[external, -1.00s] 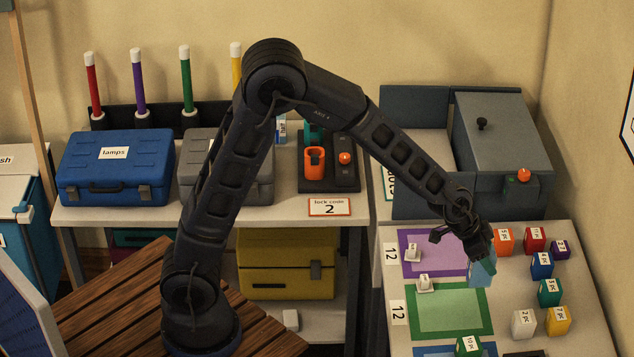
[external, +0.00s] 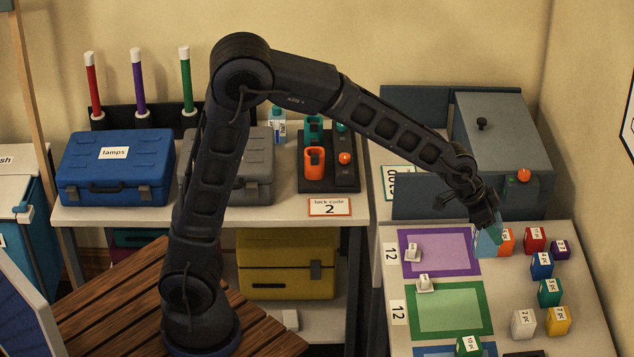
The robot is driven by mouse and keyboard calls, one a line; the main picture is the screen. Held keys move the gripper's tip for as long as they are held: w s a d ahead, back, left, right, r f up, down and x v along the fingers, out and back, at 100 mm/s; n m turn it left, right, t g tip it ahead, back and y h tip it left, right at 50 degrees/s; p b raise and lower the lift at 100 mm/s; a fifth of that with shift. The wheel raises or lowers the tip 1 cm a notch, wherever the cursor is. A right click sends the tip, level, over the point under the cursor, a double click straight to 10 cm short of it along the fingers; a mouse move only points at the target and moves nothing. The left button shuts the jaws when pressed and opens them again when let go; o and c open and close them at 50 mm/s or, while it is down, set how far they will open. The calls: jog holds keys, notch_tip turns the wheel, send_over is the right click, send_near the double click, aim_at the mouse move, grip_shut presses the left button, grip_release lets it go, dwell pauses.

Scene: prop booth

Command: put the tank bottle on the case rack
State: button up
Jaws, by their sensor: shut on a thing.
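My gripper (external: 487,219) is shut on a pale blue thing (external: 486,243) with a teal part, above the right-hand table by the purple mat's right edge. The gripper covers its upper part, and I cannot tell for sure whether it is the tank bottle. A small bottle (external: 279,127) with a pale label stands at the back of the left-hand shelf unit, right of the grey case. This unit, which looks like the case rack (external: 255,212), bears a blue case marked lamps (external: 115,165) and a grey case (external: 245,178).
The right-hand table holds a purple mat (external: 408,268), a green mat (external: 450,307) and several small priced blocks, among them a red one (external: 535,238). A grey box (external: 495,130) stands behind. An orange and teal holder (external: 314,162) is on the rack.

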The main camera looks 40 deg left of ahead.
jog(key=w+a+f+n+t+y, duration=0.15)
jog(key=w+a+n, duration=0.25)
jog(key=w+a, duration=0.6)
jog(key=w+a+f+n+y, duration=0.1)
jog(key=w+a+n+y, duration=0.4)
jog(key=a, duration=1)
jog(key=w+a+f+n, duration=0.2)
jog(key=w+a+n, duration=0.1)
jog(key=w+a, duration=0.75)
jog(key=a+n+g+y, duration=0.25)
jog(key=a+n, duration=0.45)
jog(key=a, duration=2.4)
jog(key=s+a+r+n+g+y, duration=0.15)
jog(key=s+a+n, duration=0.4)
jog(key=a, duration=0.85)
jog(key=s+a+r+n+g, duration=0.1)
jog(key=s+a+n+g, duration=0.2)
jog(key=s+a, duration=0.75)
jog(key=s+a+r+n+g, duration=0.2)
jog(key=s+a+n, duration=0.2)
jog(key=a, duration=1.3)
jog(key=f, duration=2.5)
jog(key=shift+w+d+f, duration=0.2)
jog(key=shift+w+d, duration=0.15)
jog(key=shift+d, duration=0.05)
jog(key=shift+f, duration=0.1)
